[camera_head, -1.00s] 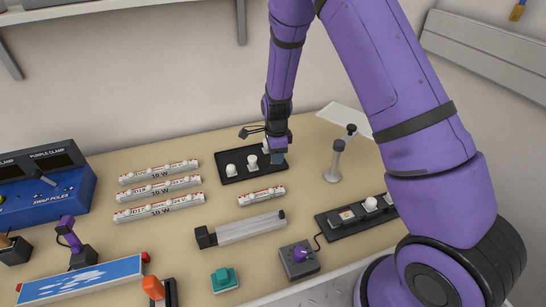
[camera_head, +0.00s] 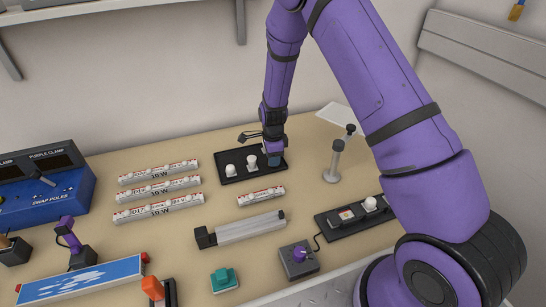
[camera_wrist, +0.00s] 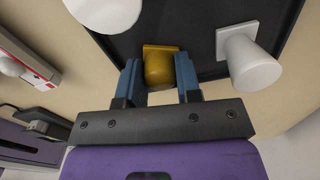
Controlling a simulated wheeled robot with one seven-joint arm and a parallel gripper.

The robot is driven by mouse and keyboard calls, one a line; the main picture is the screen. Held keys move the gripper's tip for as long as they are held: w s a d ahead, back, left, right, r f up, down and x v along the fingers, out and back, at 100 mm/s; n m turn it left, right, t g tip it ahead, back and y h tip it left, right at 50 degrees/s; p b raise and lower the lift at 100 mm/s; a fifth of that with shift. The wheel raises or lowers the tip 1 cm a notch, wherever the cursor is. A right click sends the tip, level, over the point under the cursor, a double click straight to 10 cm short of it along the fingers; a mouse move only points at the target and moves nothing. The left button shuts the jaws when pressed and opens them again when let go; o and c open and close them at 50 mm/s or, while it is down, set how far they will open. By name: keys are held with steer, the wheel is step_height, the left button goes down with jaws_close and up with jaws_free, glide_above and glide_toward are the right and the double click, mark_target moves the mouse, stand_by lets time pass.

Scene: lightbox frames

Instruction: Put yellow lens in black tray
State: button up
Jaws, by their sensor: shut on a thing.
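The yellow lens (camera_wrist: 159,70) is between the two blue fingertips of my gripper (camera_wrist: 159,80) in the wrist view, with its square end pointing away from me. My gripper is shut on it. The black tray (camera_head: 228,181) lies at the back middle of the table, and my gripper (camera_head: 273,160) is at its right end in the head view. The tray (camera_wrist: 200,15) also shows behind the lens in the wrist view. I cannot tell whether the lens touches it. In the head view the lens is hidden by my gripper.
White lenses (camera_head: 231,170) (camera_head: 252,162) stand in the tray; one (camera_wrist: 250,62) is close to my right finger. A grey post (camera_head: 335,162) stands to the right. Another black holder (camera_head: 335,228) is at front right.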

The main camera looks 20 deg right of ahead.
steer(key=o, duration=0.6)
step_height(320, 180, up, 13)
steer(key=shift+f, duration=0.2)
steer(key=s+d+r+n+t, duration=0.1)
steer(key=s+r+n, duration=0.2)
steer(key=s+r, duration=0.35)
steer(key=s+d+r+n+t+y, duration=0.1)
steer(key=s+r+n, duration=0.2)
steer(key=r, duration=0.6)
steer(key=s+d+r+n+t, duration=0.1)
steer(key=s+d+r+n, duration=0.1)
steer(key=s+r+n, duration=0.45)
steer(key=s+d+r+n+t, duration=0.1)
steer(key=s+r+n, duration=0.2)
steer(key=s, duration=0.7)
steer(key=s+d+r+n+t+h, duration=0.1)
steer(key=s+r+n, duration=0.3)
steer(key=s, duration=0.5)
steer(key=shift+v, duration=0.85)
